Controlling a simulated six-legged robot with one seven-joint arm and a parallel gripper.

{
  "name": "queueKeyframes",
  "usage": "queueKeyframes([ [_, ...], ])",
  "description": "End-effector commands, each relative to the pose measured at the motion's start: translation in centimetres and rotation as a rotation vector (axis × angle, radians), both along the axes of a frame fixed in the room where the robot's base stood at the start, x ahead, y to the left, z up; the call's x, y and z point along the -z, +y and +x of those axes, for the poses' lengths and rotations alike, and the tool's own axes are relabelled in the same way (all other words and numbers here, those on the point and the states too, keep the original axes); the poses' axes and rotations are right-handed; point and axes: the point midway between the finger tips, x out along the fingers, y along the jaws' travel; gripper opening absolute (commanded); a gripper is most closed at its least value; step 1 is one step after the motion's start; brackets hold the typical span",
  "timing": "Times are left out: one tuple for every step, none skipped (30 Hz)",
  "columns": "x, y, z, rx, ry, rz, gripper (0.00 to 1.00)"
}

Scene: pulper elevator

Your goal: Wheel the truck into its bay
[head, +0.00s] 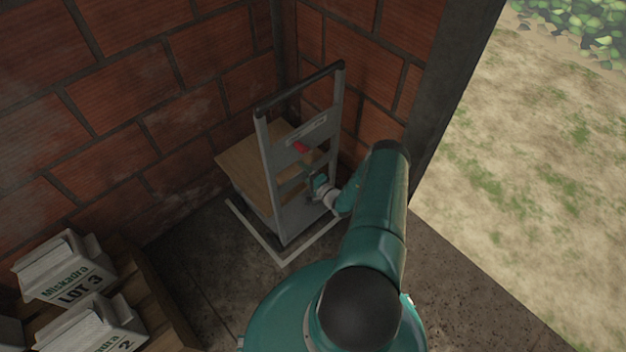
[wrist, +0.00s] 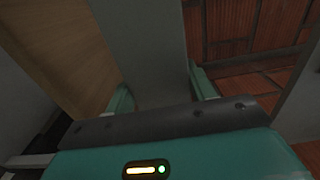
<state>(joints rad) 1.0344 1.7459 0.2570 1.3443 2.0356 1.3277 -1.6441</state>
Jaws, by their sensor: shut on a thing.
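The truck (head: 265,150) is a grey upright hand truck with a dark top handle, standing in the brick corner with a brown box (head: 240,165) on its far side. A white outline (head: 286,258) on the floor, which looks like the bay marking, runs around its foot. My gripper (head: 322,188) is at the truck's frame, low on its right side. In the wrist view, the two green fingers (wrist: 162,98) are shut on a grey upright part of the truck (wrist: 150,45). The outline's far sides are hidden behind the truck and box.
Sacks marked Miskadra (head: 70,272) sit on a wooden pallet or crate (head: 165,305) at the lower left. Brick walls (head: 130,110) close in behind and beside the truck. A dark post (head: 445,90) stands at the right, with open grassy ground (head: 530,180) beyond.

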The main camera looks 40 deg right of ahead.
Motion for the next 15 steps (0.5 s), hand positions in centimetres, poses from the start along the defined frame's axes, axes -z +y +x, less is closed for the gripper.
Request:
queueKeyframes([
  [0.61, -0.15, -0.46, 0.005, 0.016, 0.002, 0.00],
  [0.61, -0.15, -0.46, 0.005, 0.016, 0.002, 0.00],
  [0.62, -0.14, -0.45, 0.005, 0.017, 0.002, 0.62],
  [0.60, -0.12, -0.43, 0.005, 0.016, 0.003, 0.68],
  [0.56, -0.11, -0.39, 0.005, 0.015, 0.003, 0.74],
  [0.50, -0.10, -0.34, 0.004, 0.014, 0.002, 0.80],
  [0.46, -0.09, -0.30, 0.004, 0.012, 0.002, 0.80],
  [0.42, -0.08, -0.26, 0.003, 0.011, 0.002, 0.80],
  [0.38, -0.07, -0.21, 0.003, 0.010, 0.002, 0.80],
  [0.35, -0.06, -0.18, 0.002, 0.010, 0.001, 0.80],
  [0.32, -0.05, -0.15, 0.002, 0.009, 0.001, 0.80],
  [0.29, -0.05, -0.09, 0.002, 0.008, 0.001, 0.80],
  [0.27, -0.05, -0.06, 0.002, 0.008, 0.001, 0.80],
  [0.25, -0.05, -0.04, 0.001, 0.007, 0.001, 0.80],
  [0.23, -0.05, -0.03, 0.001, 0.007, 0.001, 0.80],
])
